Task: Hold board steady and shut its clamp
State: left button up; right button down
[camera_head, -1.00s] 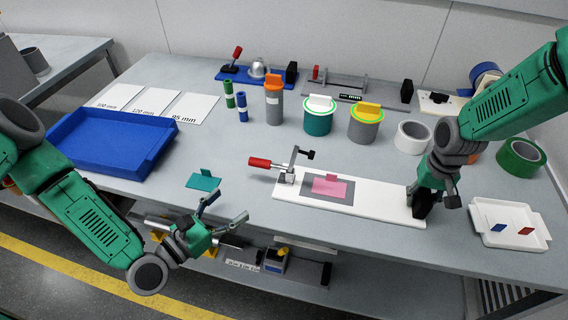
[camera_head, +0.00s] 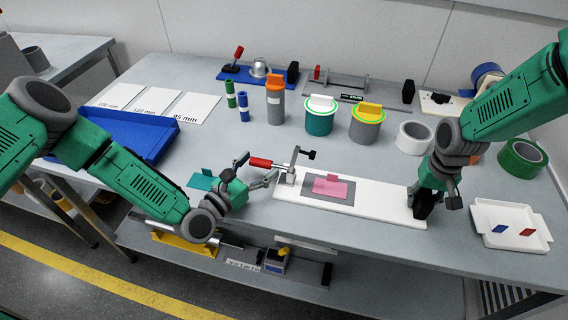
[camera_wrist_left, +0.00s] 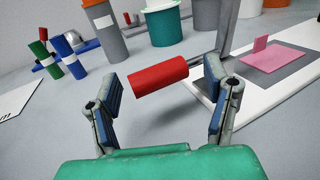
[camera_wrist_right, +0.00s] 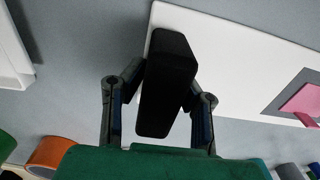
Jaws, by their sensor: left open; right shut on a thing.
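The white board (camera_head: 380,211) lies on the bench with a grey patch and a pink tabbed piece (camera_head: 330,187) on it. The toggle clamp (camera_head: 292,172) stands at its left end, with a red handle (camera_head: 261,162) sticking out left and a black-tipped arm raised. My left gripper (camera_head: 258,171) is open at the red handle; in the left wrist view the handle (camera_wrist_left: 158,76) lies between the fingertips, not gripped. My right gripper (camera_head: 424,204) is shut on a black block (camera_wrist_right: 166,84) at the board's right end.
A teal tabbed piece (camera_head: 203,180) lies beside my left gripper. A blue tray (camera_head: 118,133) is at left, a white tray (camera_head: 512,226) at right. Canisters and a white roll (camera_head: 412,138) stand behind the board.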

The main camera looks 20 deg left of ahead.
jog(key=shift+s+f, duration=0.2)
pick_arm(q)
grip_shut()
